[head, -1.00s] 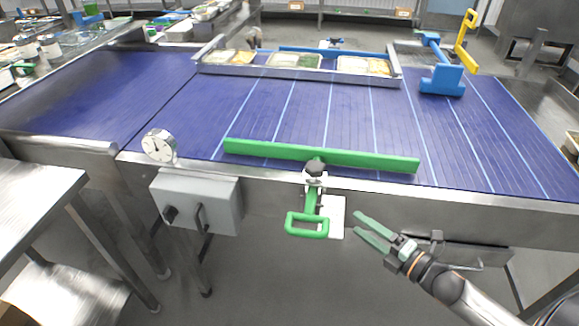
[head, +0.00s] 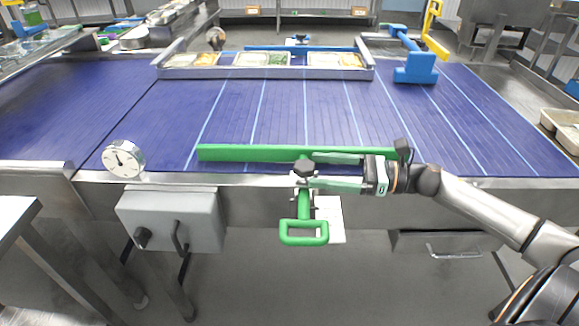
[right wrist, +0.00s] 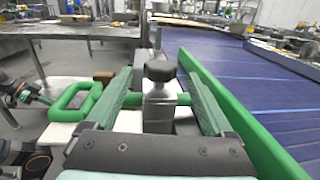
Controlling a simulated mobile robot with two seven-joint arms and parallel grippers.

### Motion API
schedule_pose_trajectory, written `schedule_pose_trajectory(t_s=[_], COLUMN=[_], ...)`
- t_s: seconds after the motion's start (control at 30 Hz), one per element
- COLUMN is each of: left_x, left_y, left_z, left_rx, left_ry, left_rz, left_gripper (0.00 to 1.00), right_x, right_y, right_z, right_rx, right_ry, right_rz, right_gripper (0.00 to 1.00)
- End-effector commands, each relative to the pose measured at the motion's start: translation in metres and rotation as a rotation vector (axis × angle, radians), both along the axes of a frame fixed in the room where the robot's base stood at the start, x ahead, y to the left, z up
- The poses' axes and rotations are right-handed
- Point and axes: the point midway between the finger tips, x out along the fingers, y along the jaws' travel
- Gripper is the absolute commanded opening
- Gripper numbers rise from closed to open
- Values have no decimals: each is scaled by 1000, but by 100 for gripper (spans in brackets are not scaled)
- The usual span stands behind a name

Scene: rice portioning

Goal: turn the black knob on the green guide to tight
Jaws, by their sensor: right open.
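The green guide (head: 250,153) lies across the near edge of the blue belt, with a green loop handle (head: 304,241) below it. The black knob (head: 304,167) sits on top of its metal clamp at the belt's edge. My right gripper (head: 314,171) is open and comes in from the right, its fingertips at the knob. In the right wrist view the black knob (right wrist: 160,71) and its metal post stand between the two green fingers, with gaps visible on both sides. Dark arm parts with an orange ring show at that view's left edge; any left gripper there is unclear.
A grey control box (head: 172,222) with a black knob and handle hangs left of the clamp. A round dial (head: 124,159) stands at the belt edge. Food trays (head: 262,59) sit in a metal frame on the far belt. A blue fixture (head: 415,66) stands behind right.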

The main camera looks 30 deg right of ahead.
Motion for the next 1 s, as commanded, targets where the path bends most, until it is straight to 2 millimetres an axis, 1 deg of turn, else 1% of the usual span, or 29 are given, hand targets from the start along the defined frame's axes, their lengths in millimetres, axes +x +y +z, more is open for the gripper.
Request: schedule_pose_trajectory(t_s=[0.1, 0.3, 0.5, 0.7, 0.97, 1.0], left_x=[0, 1, 1, 0, 0, -1], left_y=[0, 0, 1, 2, 3, 3], left_z=[0, 2, 3, 0, 0, 0], left_rx=[0, 0, 2, 6, 6, 7], left_ry=[1, -1, -2, 3, 3, 4], left_rz=[-1, -1, 0, 2, 4, 4], left_gripper=[0, 0, 0, 0, 0, 0], right_x=[11, 27, 39, 44, 45, 45], right_y=[13, 33, 48, 55, 56, 56], right_z=[1, 1, 1, 0, -1, -1], right_rx=[1, 2, 3, 3, 2, 2], right_ry=[-3, -2, 0, 2, 2, 2], right_rz=[1, -1, -2, -2, -2, -2], right_gripper=[86, 86, 86, 86, 86, 84])
